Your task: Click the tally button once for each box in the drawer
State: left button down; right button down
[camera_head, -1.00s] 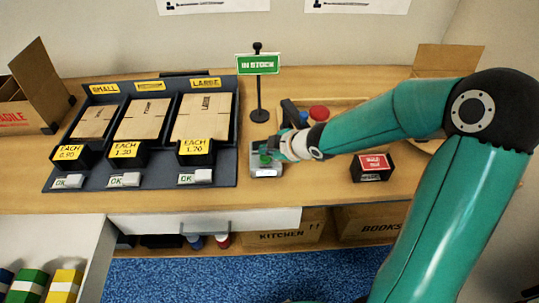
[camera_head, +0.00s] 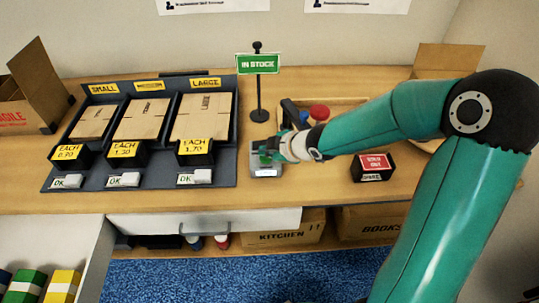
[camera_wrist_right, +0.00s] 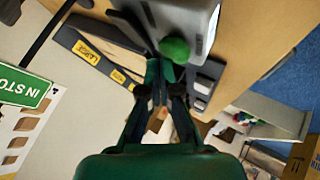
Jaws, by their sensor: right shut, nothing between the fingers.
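The tally counter (camera_head: 267,172) is a small grey device on the desk with a green button (camera_head: 265,157). In the right wrist view the round green button (camera_wrist_right: 174,50) stands on the pale counter body (camera_wrist_right: 203,22). My right gripper (camera_head: 270,149) is shut and empty, with its fingertips (camera_wrist_right: 166,74) right by the button; I cannot tell whether they touch it. A white open drawer (camera_head: 87,262) is at the lower left. It holds a green box (camera_head: 27,284) and a yellow box (camera_head: 64,284), both white-banded, and a dark blue one cut off at the edge. My left gripper is not in view.
A dark tray of cartons (camera_head: 225,150) with price tags and OK buttons stands left of the counter. An IN STOCK sign (camera_head: 258,64) stands behind it. A red button (camera_head: 319,112) and a red-labelled black block (camera_head: 373,167) are to the right.

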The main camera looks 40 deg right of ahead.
aim_at(267, 158)
jog(key=shift+f+b, duration=0.45)
jog(key=shift+f, duration=0.1)
dwell(0.6)
jog(key=shift+r+p, duration=1)
notch_tip(267, 158, up, 5)
jog(key=p, duration=0.5)
dwell(1.6)
